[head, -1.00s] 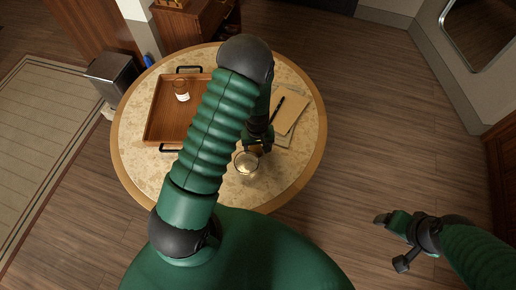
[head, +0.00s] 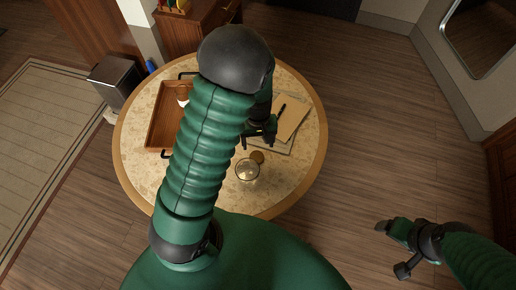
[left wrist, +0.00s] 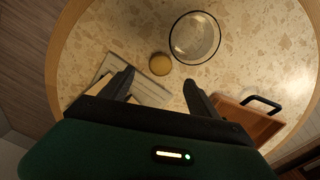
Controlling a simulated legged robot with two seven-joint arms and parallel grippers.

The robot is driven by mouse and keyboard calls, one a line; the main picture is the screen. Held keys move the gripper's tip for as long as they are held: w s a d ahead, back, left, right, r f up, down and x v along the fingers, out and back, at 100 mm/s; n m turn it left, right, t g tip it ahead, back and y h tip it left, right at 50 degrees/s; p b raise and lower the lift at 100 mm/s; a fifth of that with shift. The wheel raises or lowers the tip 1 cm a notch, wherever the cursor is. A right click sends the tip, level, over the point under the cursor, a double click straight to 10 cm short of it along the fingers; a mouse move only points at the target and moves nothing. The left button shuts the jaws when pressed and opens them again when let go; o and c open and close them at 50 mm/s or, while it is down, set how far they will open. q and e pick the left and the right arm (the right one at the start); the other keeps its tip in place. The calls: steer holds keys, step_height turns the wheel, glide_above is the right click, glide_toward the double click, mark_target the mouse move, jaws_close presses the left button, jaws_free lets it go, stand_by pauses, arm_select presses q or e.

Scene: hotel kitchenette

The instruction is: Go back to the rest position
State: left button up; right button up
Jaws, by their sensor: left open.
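My left gripper (head: 259,140) is open and empty above the round table (head: 135,160). In the left wrist view its two fingers (left wrist: 158,80) stand apart with nothing between them. A clear glass (head: 247,171) stands on the table, nearer to me than the gripper; it also shows in the left wrist view (left wrist: 195,38). A small round tan piece (head: 257,157) lies beside the glass, just beyond the fingertips in the left wrist view (left wrist: 160,64). My right gripper (head: 388,226) hangs over the floor at the right; its jaw opening is unclear.
A wooden tray (head: 160,118) with black handles holds a small bottle (head: 182,92), partly hidden by my left arm. Papers (head: 295,118) with a dark pen (head: 281,112) lie at the table's right. A metal bin (head: 113,77) stands left. Floor at right is clear.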

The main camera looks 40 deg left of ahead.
arm_select(q)
steer(key=s+d+r+m+t, duration=0.2)
steer(key=s+d+r+m, duration=0.4)
steer(key=r, duration=0.4)
steer(key=d+m, duration=0.1)
steer(key=m, duration=0.1)
steer(key=shift+s+d+r+m+t, duration=0.2)
steer(key=shift+d+r+m+t, duration=0.1)
steer(key=shift+d+r, duration=0.05)
steer(key=shift+w, duration=0.15)
